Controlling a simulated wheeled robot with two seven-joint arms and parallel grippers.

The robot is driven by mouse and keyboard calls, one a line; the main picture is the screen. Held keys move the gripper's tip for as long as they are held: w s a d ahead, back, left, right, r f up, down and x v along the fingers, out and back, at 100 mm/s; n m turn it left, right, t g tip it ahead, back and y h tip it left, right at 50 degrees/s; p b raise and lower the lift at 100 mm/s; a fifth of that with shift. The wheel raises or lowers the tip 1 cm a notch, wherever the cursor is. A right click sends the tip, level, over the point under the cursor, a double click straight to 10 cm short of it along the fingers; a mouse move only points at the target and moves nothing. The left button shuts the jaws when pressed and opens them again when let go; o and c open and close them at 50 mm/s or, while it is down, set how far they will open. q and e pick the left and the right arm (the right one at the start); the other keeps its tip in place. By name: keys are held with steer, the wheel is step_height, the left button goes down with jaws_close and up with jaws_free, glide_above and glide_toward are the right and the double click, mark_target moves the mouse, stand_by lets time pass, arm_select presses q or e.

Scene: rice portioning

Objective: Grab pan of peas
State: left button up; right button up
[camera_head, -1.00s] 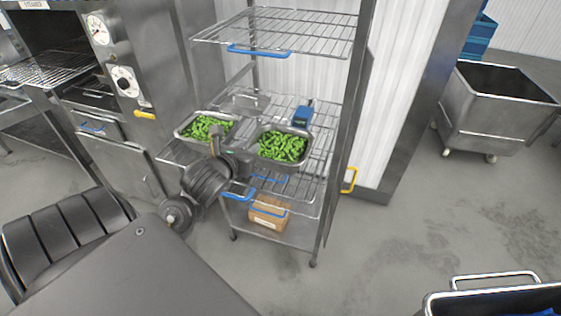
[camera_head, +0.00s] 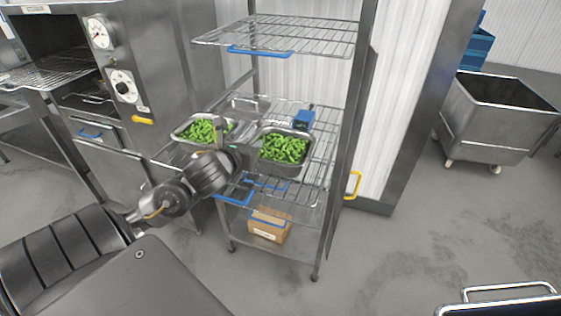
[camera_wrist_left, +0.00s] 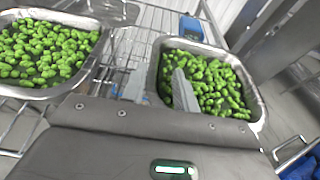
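Two steel pans of green peas sit side by side on the middle wire shelf of a rack. The right pan (camera_head: 280,171) holds peas (camera_head: 286,147); it also shows in the left wrist view (camera_wrist_left: 243,72). The left pan (camera_head: 178,138) shows at the left of the wrist view (camera_wrist_left: 92,62). My left gripper (camera_head: 240,154) is at the right pan's left side. In the wrist view its fingers (camera_wrist_left: 160,88) are apart, with the pan's left wall between them; one finger is over the peas. Contact cannot be told. My right gripper is out of view.
A blue device (camera_head: 304,119) is behind the right pan. A wire shelf (camera_head: 285,38) is above, and a cardboard box (camera_head: 268,232) is below. A rack post (camera_head: 345,150) stands close on the right. An oven (camera_head: 160,60) is at the left, and a steel bin (camera_head: 490,125) at the right.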

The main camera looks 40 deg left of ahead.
mark_target(255, 140)
arm_select(q)
steer(key=shift+x, duration=1.55)
jaws_close()
steer(key=shift+r, duration=0.15)
